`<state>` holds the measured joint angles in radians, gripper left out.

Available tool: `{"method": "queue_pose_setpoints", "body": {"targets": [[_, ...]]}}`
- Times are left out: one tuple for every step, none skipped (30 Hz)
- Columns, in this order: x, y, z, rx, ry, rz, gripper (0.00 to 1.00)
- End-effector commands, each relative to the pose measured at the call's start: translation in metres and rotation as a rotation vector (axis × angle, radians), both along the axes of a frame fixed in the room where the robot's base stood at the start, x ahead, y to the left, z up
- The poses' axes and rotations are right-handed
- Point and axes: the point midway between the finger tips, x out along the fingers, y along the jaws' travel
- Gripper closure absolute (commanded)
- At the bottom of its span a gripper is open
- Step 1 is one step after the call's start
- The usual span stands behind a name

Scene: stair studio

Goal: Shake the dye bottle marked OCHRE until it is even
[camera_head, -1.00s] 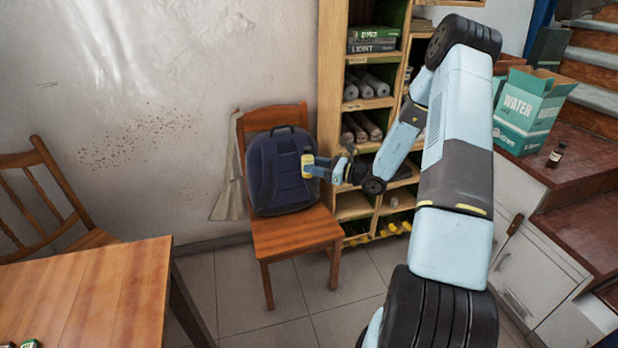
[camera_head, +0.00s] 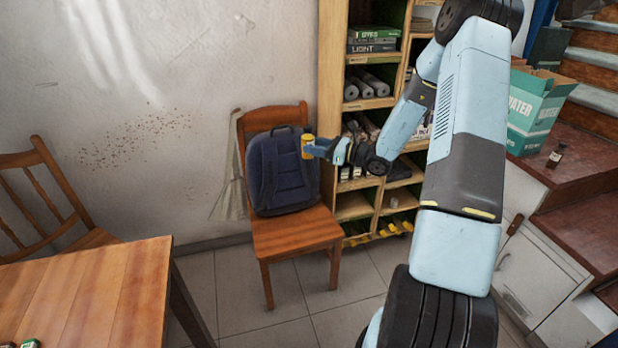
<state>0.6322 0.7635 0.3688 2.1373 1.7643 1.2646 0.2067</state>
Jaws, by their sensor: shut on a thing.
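My gripper (camera_head: 311,149) is shut on a small yellow-ochre bottle (camera_head: 306,147). It holds the bottle in the air, in line with the upper right of the backpack and the front of the shelf unit. The bottle looks close to upright, and its marking is too small to read. A second small dark bottle with a pale label (camera_head: 556,156) stands on the red-brown step at the right, well away from my gripper; its label cannot be read.
A dark blue backpack (camera_head: 281,175) sits on a wooden chair (camera_head: 300,235). A wooden shelf unit (camera_head: 331,75) stands behind my arm. A teal WATER box (camera_head: 535,113) is at the right. A wooden table (camera_head: 95,290) fills the lower left. Tiled floor (camera_head: 225,285) is clear between table and chair.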

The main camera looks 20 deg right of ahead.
Motion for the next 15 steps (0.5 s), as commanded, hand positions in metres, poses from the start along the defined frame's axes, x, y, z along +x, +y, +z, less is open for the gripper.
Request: {"method": "queue_pose_setpoints", "body": {"targets": [[0.000, 0.000, 0.005, -0.001, -0.001, 0.000, 0.91], [0.000, 0.000, 0.004, 0.001, 0.001, 0.000, 0.91], [0.000, 0.000, -0.001, 0.002, 0.003, 0.000, 0.91], [0.000, 0.000, -0.008, 0.003, 0.005, 0.000, 0.91], [0.000, 0.000, -0.015, 0.005, 0.007, 0.000, 0.91], [0.000, 0.000, -0.023, 0.003, 0.006, 0.000, 0.91], [-0.001, 0.000, -0.029, 0.003, 0.006, 0.000, 0.91], [0.000, 0.000, -0.036, 0.004, 0.007, 0.000, 0.91], [0.000, 0.001, -0.045, 0.003, 0.006, 0.001, 0.91], [0.000, 0.001, -0.051, 0.003, 0.006, 0.001, 0.91], [0.000, 0.001, -0.058, 0.003, 0.006, 0.001, 0.91], [0.000, 0.001, -0.068, 0.003, 0.005, 0.001, 0.91], [0.000, 0.001, -0.075, 0.003, 0.006, 0.001, 0.91], [-0.001, 0.001, -0.083, 0.003, 0.006, 0.001, 0.91], [0.000, 0.001, -0.092, 0.003, 0.005, 0.000, 0.91]]}}
